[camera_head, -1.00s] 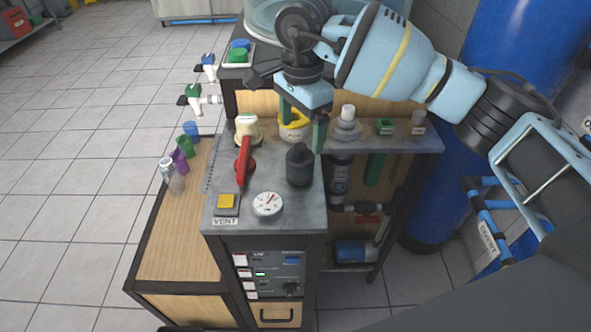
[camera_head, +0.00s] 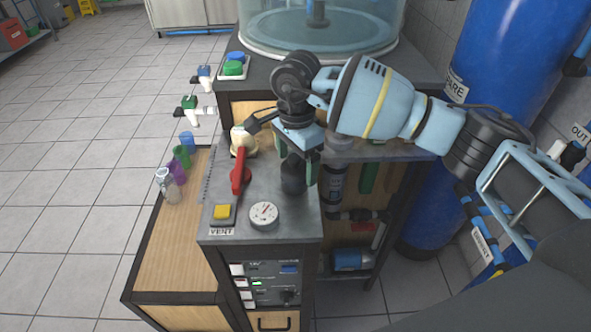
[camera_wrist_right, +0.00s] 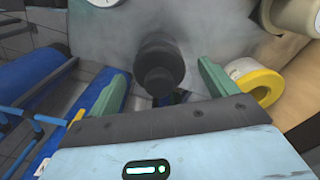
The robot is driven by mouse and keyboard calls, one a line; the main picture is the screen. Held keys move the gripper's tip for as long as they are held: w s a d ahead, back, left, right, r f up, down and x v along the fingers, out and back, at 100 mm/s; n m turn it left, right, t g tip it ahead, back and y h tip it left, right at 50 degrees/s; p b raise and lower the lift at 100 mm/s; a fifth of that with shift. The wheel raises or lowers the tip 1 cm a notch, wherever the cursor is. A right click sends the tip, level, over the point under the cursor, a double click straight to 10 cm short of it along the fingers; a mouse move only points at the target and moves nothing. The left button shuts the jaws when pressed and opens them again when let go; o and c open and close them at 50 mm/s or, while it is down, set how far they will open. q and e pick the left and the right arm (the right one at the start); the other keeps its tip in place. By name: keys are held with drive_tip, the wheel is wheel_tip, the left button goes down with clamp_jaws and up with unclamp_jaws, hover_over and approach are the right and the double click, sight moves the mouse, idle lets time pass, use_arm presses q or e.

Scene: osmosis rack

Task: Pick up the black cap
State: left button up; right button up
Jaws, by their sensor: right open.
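The black cap (camera_head: 293,177) stands upright on the grey top of the bench, right of the red-handled valve. In the head view its upper part is partly hidden by my right gripper (camera_head: 298,166), which is over it with fingers pointing down. In the right wrist view the black cap (camera_wrist_right: 157,62) shows beyond and between the two green fingers of the right gripper (camera_wrist_right: 162,80). The fingers are apart and open, with visible gaps to the cap on both sides. My left gripper is not in view.
A red-handled valve (camera_head: 240,170), a gauge (camera_head: 264,214) and a yellow VENT button (camera_head: 222,212) are on the bench top (camera_head: 285,226). A yellow ring (camera_wrist_right: 256,86) lies beside one finger. Several small colored cups stand on the lower wooden shelf (camera_head: 172,240). A blue tank (camera_head: 500,80) stands right.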

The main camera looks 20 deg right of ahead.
drive_tip(key=shift+f, duration=0.75)
drive_tip(key=shift+c, duration=0.4)
drive_tip(key=c, duration=1.1)
drive_tip(key=shift+r, duration=0.15)
drive_tip(key=r, duration=0.3)
drive_tip(key=shift+s+r, duration=0.15)
drive_tip(key=shift+s, duration=0.15)
drive_tip(key=s, duration=0.5)
drive_tip(key=s+r, duration=0.1)
drive_tip(key=s, duration=0.9)
drive_tip(key=shift+s+r+b, duration=0.2)
drive_tip(key=shift+b, duration=0.1)
